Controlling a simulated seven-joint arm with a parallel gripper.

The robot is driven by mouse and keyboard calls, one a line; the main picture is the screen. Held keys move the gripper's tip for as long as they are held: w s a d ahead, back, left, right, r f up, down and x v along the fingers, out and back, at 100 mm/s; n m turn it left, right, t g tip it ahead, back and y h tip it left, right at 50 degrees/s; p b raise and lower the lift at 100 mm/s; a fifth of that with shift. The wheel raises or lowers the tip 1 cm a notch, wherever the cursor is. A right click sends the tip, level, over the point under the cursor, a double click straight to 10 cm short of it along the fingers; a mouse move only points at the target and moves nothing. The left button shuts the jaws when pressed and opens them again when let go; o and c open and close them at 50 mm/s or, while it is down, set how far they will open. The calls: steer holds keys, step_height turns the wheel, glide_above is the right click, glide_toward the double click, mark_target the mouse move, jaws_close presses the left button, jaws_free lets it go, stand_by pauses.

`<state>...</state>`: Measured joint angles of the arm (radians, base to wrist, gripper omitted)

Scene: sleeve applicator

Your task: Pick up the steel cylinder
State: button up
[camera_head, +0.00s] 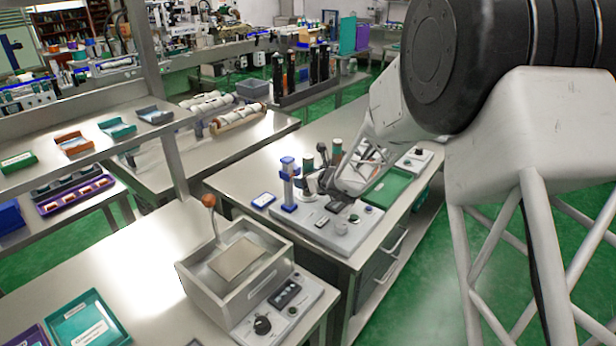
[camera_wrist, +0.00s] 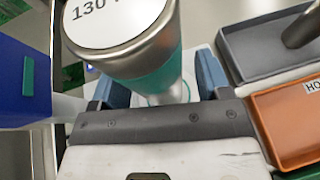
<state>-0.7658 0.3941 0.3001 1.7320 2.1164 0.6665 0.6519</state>
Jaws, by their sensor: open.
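A steel cylinder (camera_wrist: 150,60) with a white top marked "130" and a teal band on its side fills the upper middle of the wrist view. My gripper (camera_wrist: 160,85) is open, with one blue finger on each side of the cylinder's lower part. I cannot tell whether either finger touches it. In the head view my gripper (camera_head: 338,190) is over the grey-white device on the middle bench.
In the wrist view a grey tray (camera_wrist: 255,70) holding a dark cylindrical thing and an orange tray (camera_wrist: 288,140) lie right; a blue block (camera_wrist: 25,85) stands left. In the head view a blue post (camera_head: 288,188) and green tray (camera_head: 396,188) flank my gripper. A metal box (camera_head: 262,285) stands nearer.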

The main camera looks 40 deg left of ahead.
mark_target(308, 156)
jaws_close()
stand_by(0.4)
steer(key=shift+r, duration=0.1)
steer(key=shift+r, duration=4.95)
